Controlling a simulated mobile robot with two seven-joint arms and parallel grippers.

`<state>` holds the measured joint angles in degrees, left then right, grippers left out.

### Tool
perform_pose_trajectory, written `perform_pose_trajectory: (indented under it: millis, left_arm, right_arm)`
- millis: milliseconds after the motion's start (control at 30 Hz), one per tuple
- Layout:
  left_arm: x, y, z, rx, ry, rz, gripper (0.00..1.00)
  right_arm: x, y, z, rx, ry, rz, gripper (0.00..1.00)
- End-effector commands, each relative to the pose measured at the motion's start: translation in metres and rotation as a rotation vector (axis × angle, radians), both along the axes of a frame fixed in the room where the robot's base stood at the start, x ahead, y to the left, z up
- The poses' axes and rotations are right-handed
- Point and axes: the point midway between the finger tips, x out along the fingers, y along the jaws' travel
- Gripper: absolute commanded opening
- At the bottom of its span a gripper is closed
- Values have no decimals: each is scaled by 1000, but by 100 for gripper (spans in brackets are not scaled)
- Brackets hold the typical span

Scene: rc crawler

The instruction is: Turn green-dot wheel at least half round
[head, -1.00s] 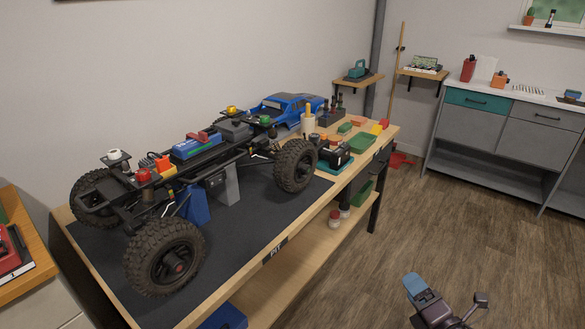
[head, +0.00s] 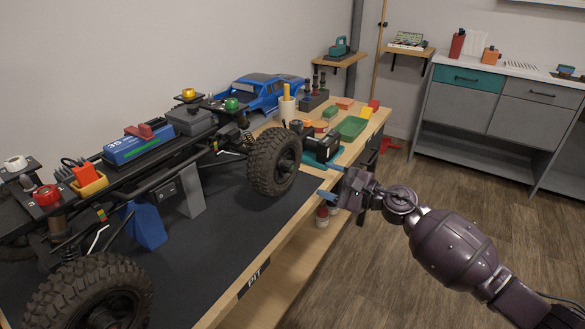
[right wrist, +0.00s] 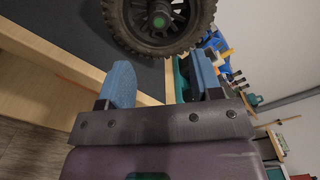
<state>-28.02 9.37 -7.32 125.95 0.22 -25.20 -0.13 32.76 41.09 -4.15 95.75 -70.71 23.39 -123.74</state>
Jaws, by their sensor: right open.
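The green-dot wheel is a black knobby tyre (head: 274,163) at the car's near right corner, held above the mat. Its green hub centre shows in the right wrist view (right wrist: 158,22), where the tyre's lower part lies just beyond the fingertips. My right gripper (head: 329,182) is open with blue fingers, to the right of the wheel and apart from it, by the bench's front edge. In the right wrist view my right gripper (right wrist: 162,80) has nothing between its fingers. The wheel's far side is hidden. My left gripper is not in view.
The crawler chassis stands on a blue stand (head: 145,228) and a grey stand (head: 191,192) over a black mat (head: 215,240). A green tray (head: 352,127) and small parts lie at the bench's right end. A blue truck body (head: 268,92) sits behind. Floor in front is clear.

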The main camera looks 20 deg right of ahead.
Motion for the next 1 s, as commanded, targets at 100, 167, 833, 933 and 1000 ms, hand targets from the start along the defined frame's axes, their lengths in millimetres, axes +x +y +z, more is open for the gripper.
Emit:
perform_pose_trajectory:
  millis: [100, 167, 833, 933, 1000]
  left_arm:
    - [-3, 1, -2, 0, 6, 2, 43]
    - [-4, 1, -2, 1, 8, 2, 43]
    - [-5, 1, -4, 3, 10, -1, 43]
    - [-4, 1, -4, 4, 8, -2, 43]
    - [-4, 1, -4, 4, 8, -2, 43]
  right_arm:
    - [15, 13, 2, 3, -2, 1, 59]
    - [24, 19, 2, 3, -2, 1, 59]
    - [73, 58, 0, 4, 2, -1, 59]
    - [73, 58, 0, 4, 2, -1, 59]
    - [73, 58, 0, 4, 2, -1, 59]
